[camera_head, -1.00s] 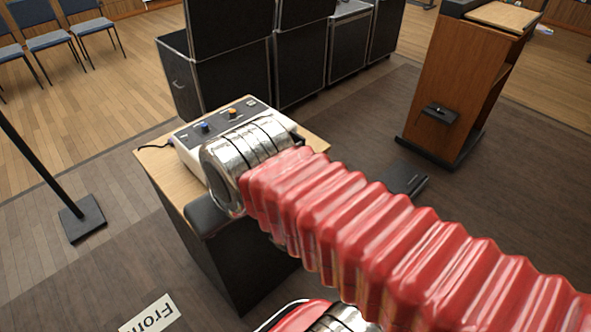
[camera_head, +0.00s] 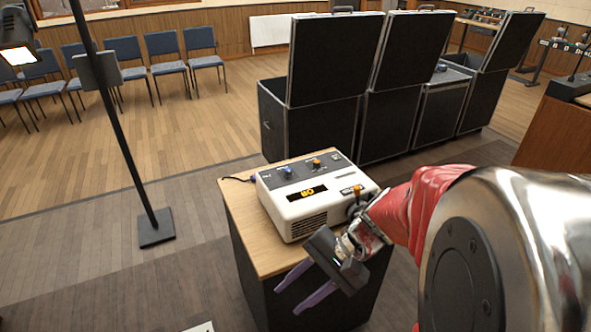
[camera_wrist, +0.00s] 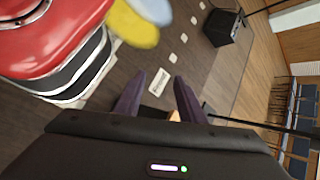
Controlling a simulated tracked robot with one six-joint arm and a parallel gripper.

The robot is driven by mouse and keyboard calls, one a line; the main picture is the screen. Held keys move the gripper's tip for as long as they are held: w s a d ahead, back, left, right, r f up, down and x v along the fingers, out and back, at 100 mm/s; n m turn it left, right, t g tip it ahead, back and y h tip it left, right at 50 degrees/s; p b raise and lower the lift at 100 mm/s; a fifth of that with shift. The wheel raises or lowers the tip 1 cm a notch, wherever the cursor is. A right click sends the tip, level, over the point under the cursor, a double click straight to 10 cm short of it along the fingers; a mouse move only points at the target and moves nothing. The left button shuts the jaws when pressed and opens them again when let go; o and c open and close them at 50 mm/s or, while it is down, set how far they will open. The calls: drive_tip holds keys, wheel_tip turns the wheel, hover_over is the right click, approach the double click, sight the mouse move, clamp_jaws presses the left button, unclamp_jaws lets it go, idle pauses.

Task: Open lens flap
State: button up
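A white box-shaped device (camera_head: 300,212) with knobs, an amber display and a front grille sits on a small wooden-topped table. A dark round part (camera_head: 354,209), with an orange piece above it, is at its right front and may be the lens or its flap. My arm partly hides it, so I cannot tell whether a flap is open or closed. My gripper (camera_head: 287,301) is in front of the device, low at the table's front edge. Its two purple fingers are apart with nothing between them. The fingers also show open in the wrist view (camera_wrist: 159,78); the device is not recognisable there.
The wooden table (camera_head: 244,227) has bare top left of the device. A stand (camera_head: 157,225) rises at left. Large black cases (camera_head: 320,90) stand behind. A wooden lectern (camera_head: 560,135) is at far right. Floor at left is open.

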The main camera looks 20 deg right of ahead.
drive_tip(key=w+d+f+m+t+y, duration=0.1)
drive_tip(key=w+d+f+m+t, duration=0.15)
drive_tip(key=d+m+t, duration=0.35)
drive_tip(key=w+d+f+m+t+y, duration=0.1)
drive_tip(key=w+d+f+m+t, duration=0.2)
drive_tip(key=d+m, duration=0.5)
drive_tip(key=s+d+f+m+t+h, duration=0.2)
drive_tip(key=d+m+t+h, duration=0.1)
drive_tip(key=d, duration=0.5)
drive_tip(key=s+d+f+m+t+h, duration=0.3)
drive_tip(key=d+m+t+h, duration=0.1)
drive_tip(key=d+m+h, duration=0.2)
drive_tip(key=shift+d+m, duration=0.7)
drive_tip(key=shift+d, duration=0.45)
drive_tip(key=shift+w, duration=0.1)
drive_tip(key=w, duration=1.3)
drive_tip(key=shift+w+a, duration=0.25)
drive_tip(key=shift+c, duration=0.5)
clamp_jaws()
